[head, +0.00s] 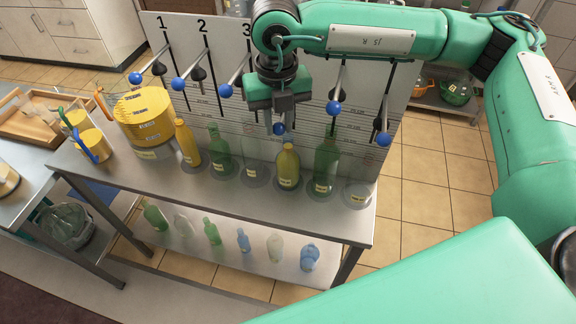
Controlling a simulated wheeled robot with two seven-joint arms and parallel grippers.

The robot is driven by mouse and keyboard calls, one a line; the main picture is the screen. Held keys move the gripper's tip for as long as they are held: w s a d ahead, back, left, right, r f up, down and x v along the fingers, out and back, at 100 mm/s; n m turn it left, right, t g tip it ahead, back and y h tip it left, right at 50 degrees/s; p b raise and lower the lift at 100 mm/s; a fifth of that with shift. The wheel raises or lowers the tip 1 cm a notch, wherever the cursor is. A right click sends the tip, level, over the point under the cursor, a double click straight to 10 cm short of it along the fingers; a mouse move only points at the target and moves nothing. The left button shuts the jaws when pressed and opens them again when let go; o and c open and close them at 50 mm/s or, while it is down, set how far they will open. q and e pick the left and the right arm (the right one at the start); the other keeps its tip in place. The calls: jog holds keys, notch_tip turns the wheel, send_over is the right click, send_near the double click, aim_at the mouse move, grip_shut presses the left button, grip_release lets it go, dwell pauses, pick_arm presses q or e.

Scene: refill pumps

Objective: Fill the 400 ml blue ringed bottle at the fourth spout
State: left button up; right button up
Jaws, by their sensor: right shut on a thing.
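My right gripper (278,104) points down in front of the numbered board and is shut at the fourth lever, whose blue ball (279,129) shows just under the fingers. The gripper and arm hide that lever's rod and the number behind it. A yellow bottle (288,168) with a label stands upright on a round pad below and slightly right of that ball. A blue bottle (308,257) stands at the right end of the lower shelf; it looks bulged, but rings are too small to make out. Another, slimmer blue bottle (243,240) stands farther left there. My left gripper is out of view.
The bench (225,200) also bears a yellow bottle (187,145), green bottles (219,150) (326,155), a clear bottle (252,158) and a large yellow canister (145,118). The rightmost pad (357,196) is bare. Other blue-balled levers (333,108) stick out beside my gripper.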

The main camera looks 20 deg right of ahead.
notch_tip(320, 180, up, 7)
jog(key=shift+r+p, duration=0.1)
jog(key=shift+p, duration=1)
jog(key=o, duration=0.9)
jog(key=shift+r, duration=0.35)
notch_tip(320, 180, up, 20)
jog(key=shift+r+p, duration=0.1)
jog(key=shift+p, duration=0.6)
